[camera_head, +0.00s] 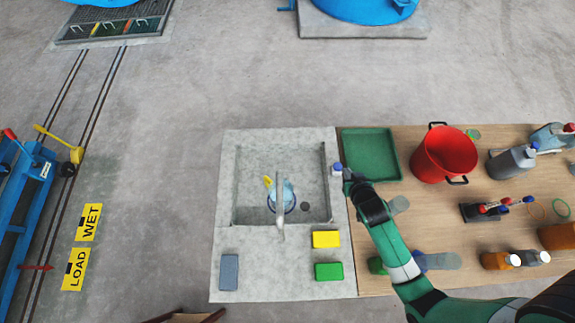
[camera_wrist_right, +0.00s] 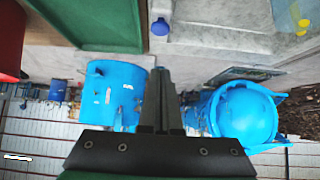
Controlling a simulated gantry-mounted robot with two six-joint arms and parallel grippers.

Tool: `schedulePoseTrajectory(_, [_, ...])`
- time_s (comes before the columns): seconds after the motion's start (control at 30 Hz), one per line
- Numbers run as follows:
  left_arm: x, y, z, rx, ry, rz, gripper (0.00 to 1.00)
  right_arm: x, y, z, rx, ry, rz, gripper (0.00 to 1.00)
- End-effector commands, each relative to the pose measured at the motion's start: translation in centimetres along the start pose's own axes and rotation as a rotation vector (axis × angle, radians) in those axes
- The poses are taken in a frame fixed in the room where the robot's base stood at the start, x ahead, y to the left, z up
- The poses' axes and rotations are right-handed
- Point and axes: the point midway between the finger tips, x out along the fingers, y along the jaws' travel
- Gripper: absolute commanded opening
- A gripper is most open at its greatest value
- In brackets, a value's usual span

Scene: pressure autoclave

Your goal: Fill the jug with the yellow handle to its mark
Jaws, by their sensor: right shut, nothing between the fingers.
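The jug with the yellow handle (camera_head: 267,181) stands in the grey sink (camera_head: 228,150), under the tap spout (camera_head: 280,205). It looks clear with a pale blue tint; its mark and water level cannot be made out. Part of it shows at the top right corner of the right wrist view (camera_wrist_right: 297,17). A blue tap knob (camera_head: 338,166) sits on the sink's right rim and also shows in the right wrist view (camera_wrist_right: 160,26). My right gripper (camera_head: 349,176) is shut and empty, close beside the knob. Whether they touch is unclear. My left gripper is out of view.
A green tray (camera_head: 370,155) and a red pot (camera_head: 445,155) stand on the wooden table right of the sink. Bottles and small items crowd its right side. Yellow (camera_head: 326,239), green (camera_head: 328,271) and grey-blue (camera_head: 229,272) sponges lie on the sink's front ledge.

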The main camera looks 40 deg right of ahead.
Motion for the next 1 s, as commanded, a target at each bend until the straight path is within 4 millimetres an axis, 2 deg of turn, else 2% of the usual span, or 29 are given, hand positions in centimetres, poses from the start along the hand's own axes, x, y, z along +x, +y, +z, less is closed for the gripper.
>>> schedulePoseTrajectory(0.5, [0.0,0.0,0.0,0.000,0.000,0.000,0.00,0.0,0.0,0.0,0.000,0.000,0.000,0.00])
schedulePoseTrajectory(0.7, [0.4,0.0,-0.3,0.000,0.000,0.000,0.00,-1.8,0.3,-0.5,0.001,-0.026,0.009,0.00])
schedulePoseTrajectory(1.0, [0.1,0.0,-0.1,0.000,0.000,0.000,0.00,-1.4,0.3,-0.3,0.002,-0.027,0.010,0.00])
